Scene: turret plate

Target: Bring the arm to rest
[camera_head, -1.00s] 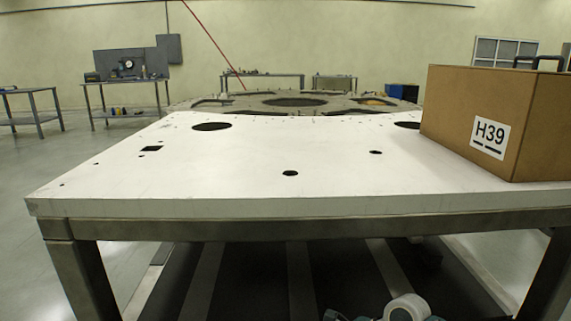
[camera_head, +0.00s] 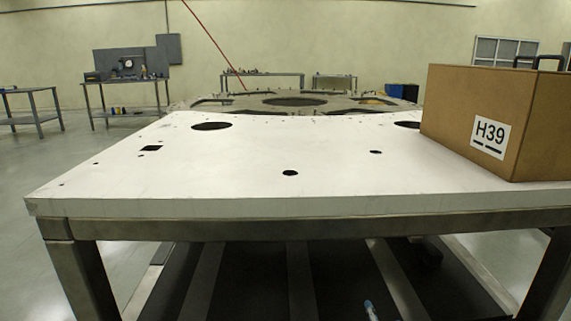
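A white table plate (camera_head: 230,180) with several dark holes fills the middle of the head view. A brown cardboard box (camera_head: 545,120) with an H39 label stands on its right side. Neither gripper can be made out. A small light-blue and white piece (camera_head: 370,309) shows at the bottom edge, right of the middle, below the table's front edge. It may be part of my arm, but too little of it shows to tell.
The table's metal frame (camera_head: 300,228) and legs stand close in front. A round turret plate (camera_head: 300,102) lies behind the table. Workbenches (camera_head: 125,90) stand along the back wall. Open floor (camera_head: 25,200) lies to the left.

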